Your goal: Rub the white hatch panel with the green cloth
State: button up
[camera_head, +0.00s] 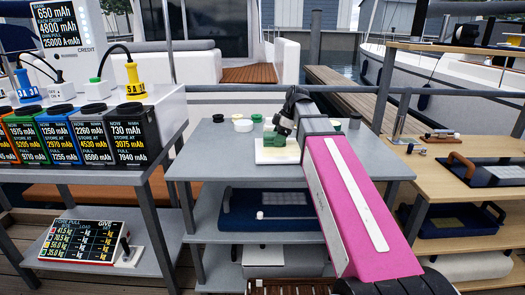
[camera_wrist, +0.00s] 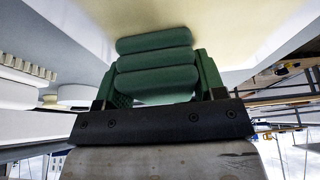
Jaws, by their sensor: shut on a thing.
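The white hatch panel (camera_head: 266,157) is a pale, cream-toned slab on the grey middle table. In the wrist view its surface (camera_wrist: 215,22) fills the upper part of the picture. My gripper (camera_head: 278,139) is over the panel's right-centre part, pointing down. It is shut on the green cloth (camera_wrist: 155,62), which shows as folded rolls between the fingers. The cloth also shows as a small green patch in the head view (camera_head: 270,138). It is at or very close to the panel's surface; I cannot tell whether it touches. My arm hides part of the table to the right.
The grey table (camera_head: 215,165) holds several small round pots (camera_head: 243,125) behind the panel. A blue tray (camera_head: 240,215) is on the shelf below. A battery rack (camera_head: 90,135) stands left, a wooden bench (camera_head: 440,165) right.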

aim_at(289, 144)
jog(key=shift+w+d, duration=0.1)
jog(key=shift+d, duration=2.25)
jog(key=shift+d, duration=0.15)
jog(key=shift+w+d, duration=0.1)
jog(key=shift+d, duration=2.15)
jog(key=shift+a, duration=0.1)
jog(key=shift+a, duration=2.3)
jog(key=shift+a, duration=0.15)
jog(key=shift+s+a, duration=0.2)
jog(key=shift+a, duration=2.05)
